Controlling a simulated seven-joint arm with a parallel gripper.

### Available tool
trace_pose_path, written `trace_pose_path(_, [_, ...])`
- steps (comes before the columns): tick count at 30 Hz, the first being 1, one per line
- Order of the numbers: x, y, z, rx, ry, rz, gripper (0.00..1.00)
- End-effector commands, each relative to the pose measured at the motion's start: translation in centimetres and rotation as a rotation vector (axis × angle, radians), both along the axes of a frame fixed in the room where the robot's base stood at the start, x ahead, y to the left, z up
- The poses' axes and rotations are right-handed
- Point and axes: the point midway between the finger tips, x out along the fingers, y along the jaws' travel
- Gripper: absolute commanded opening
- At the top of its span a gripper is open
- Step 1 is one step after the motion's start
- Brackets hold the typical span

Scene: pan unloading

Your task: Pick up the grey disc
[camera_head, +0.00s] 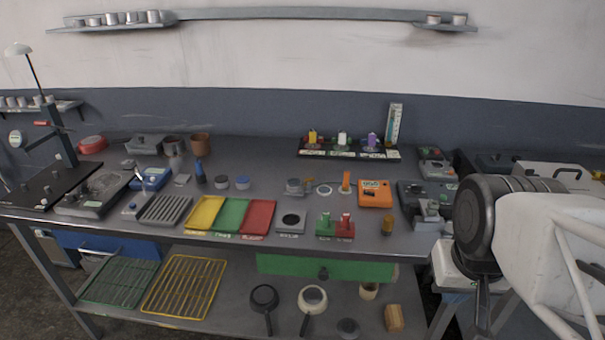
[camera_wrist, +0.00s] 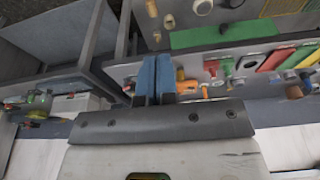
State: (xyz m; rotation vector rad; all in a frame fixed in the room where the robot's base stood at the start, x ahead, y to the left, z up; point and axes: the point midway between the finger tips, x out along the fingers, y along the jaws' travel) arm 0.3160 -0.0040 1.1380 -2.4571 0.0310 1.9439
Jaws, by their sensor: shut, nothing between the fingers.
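Several round grey things show in the head view, and I cannot tell for certain which is the grey disc. A small round grey piece (camera_head: 348,326) lies on the lower shelf. Beside it are a dark pan (camera_head: 264,297) and a pan with a pale round top (camera_head: 312,298). A grey block with a dark round top (camera_head: 291,221) and a small grey round piece (camera_head: 293,186) are on the bench. My gripper (camera_wrist: 154,72) shows in the wrist view with its blue fingers together and nothing between them. It is away from these things, near the bench's end.
The bench (camera_head: 260,170) is crowded with coloured trays, an orange box (camera_head: 375,193) and green and red blocks. Green (camera_head: 120,281) and yellow (camera_head: 184,286) racks occupy the shelf's left. My arm fills the right of the head view.

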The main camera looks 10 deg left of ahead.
Motion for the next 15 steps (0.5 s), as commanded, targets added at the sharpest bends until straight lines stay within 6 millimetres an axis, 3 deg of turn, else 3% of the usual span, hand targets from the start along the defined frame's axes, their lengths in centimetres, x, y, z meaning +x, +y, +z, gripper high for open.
trace_pose_path(6, [0.0,0.0,0.0,0.0,0.0,0.0,0.02])
trace_pose_path(15, [0.0,0.0,0.0,0.0,0.0,0.0,0.47])
